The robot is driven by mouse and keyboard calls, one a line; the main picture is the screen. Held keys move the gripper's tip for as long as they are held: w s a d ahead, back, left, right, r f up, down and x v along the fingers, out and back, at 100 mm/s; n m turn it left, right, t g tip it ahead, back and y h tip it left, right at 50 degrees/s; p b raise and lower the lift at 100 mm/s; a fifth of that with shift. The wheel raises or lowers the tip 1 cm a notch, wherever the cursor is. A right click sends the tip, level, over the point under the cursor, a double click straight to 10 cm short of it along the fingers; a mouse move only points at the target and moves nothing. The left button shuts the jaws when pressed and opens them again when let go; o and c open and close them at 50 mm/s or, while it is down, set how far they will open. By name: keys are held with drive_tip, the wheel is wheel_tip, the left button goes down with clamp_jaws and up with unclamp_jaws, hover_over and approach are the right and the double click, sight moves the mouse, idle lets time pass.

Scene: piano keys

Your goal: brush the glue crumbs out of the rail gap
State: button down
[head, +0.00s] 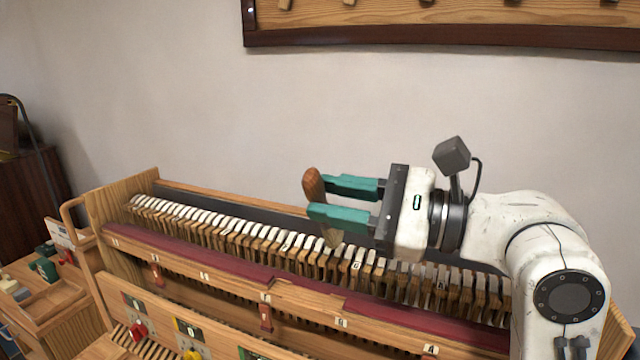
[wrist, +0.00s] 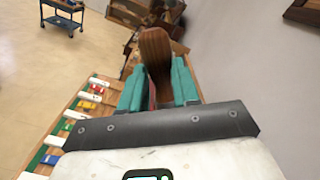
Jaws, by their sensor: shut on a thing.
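My gripper (head: 345,201) has teal fingers shut on a wooden-handled brush (head: 313,184). In the wrist view the handle (wrist: 155,58) stands between the two teal fingers. The brush is over the row of piano keys (head: 255,240), and I cannot tell whether its tip touches them. A dark red rail (head: 200,257) runs along the front of the keys. The rail gap and any glue crumbs cannot be made out.
A wooden end wall (head: 128,200) bounds the key frame at left. Drawers with coloured knobs (head: 138,331) are in front. A wooden tray (head: 55,297) stands at far left. A framed wooden panel (head: 440,25) hangs on the wall. The space above the left keys is clear.

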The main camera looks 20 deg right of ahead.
sight(335, 234)
drive_tip(key=shift+f+b, duration=2.45)
drive_tip(key=shift+b, duration=0.8)
drive_tip(key=shift+r, duration=0.1)
